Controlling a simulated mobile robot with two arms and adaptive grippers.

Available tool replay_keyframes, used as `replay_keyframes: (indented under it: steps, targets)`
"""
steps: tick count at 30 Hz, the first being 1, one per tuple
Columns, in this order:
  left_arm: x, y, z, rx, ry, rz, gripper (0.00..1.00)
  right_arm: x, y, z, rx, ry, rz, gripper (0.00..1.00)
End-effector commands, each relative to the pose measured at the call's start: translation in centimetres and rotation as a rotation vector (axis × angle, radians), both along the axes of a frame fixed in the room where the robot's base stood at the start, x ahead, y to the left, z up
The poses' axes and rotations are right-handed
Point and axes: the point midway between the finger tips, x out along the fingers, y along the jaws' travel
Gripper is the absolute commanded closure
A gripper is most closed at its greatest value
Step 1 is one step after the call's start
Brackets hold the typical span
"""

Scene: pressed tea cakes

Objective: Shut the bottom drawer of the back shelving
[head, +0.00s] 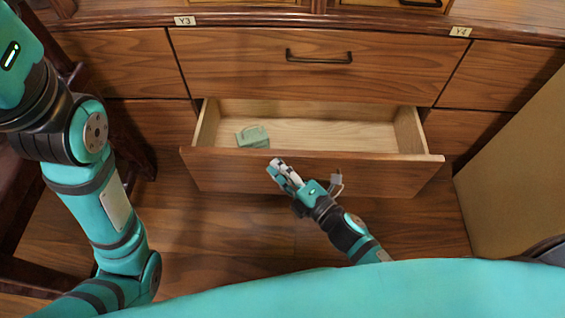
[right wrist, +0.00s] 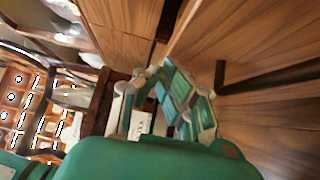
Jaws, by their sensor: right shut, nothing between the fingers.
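The bottom drawer (head: 235,172) of the back shelving is pulled open, with its pale inside showing. A small green object (head: 252,137) lies in its left part. My right gripper (head: 279,170) is shut and empty at the drawer's front panel, near the middle of its width; I cannot tell whether it touches. In the right wrist view its fingers (right wrist: 178,98) are beside wooden fronts, with a dark bar handle (right wrist: 268,82) to their right. The bottom drawer's handle is not visible in the head view. My left arm stands at the left of the head view; its gripper is out of frame.
A closed drawer (head: 235,62) with a dark handle (head: 319,57) is above the open one. Labels Y3 (head: 185,21) and Y4 (head: 460,31) sit on the ledge. A tan panel (head: 515,165) stands at right, dark wooden furniture (head: 20,185) at left. Floor shows before the drawer.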

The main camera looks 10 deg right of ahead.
Motion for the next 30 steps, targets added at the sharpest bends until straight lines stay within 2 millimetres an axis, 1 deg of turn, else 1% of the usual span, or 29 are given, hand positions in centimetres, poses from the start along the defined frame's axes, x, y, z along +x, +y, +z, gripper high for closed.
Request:
replay_keyframes:
  steps: [4, 12, 17, 20, 23, 30]
  targets:
    - [-0.3, 0.1, 0.1, -0.002, -0.011, 0.0, 0.44, -0.2, 0.1, 0.0, 0.0, 0.001, 0.0, 1.0]
    - [-0.3, 0.1, 0.1, -0.001, -0.009, 0.002, 0.44, -0.1, 0.1, 0.0, 0.001, 0.001, -0.001, 1.0]
    - [-0.2, 0.1, 0.2, 0.001, -0.007, 0.003, 0.44, 0.6, -0.1, 0.1, 0.0, -0.002, -0.001, 1.0]
    - [-0.1, 0.1, 0.2, 0.002, -0.002, 0.003, 0.44, 1.8, -0.4, 0.2, -0.001, -0.003, -0.001, 1.0]
    - [0.2, 0.1, 0.2, 0.002, 0.009, 0.004, 0.44, 3.5, -0.8, 0.3, -0.001, -0.004, -0.002, 1.0]
    - [0.8, 0.1, -0.4, 0.004, 0.031, 0.005, 0.44, 9.0, -2.2, 0.2, -0.002, -0.004, -0.003, 1.0]
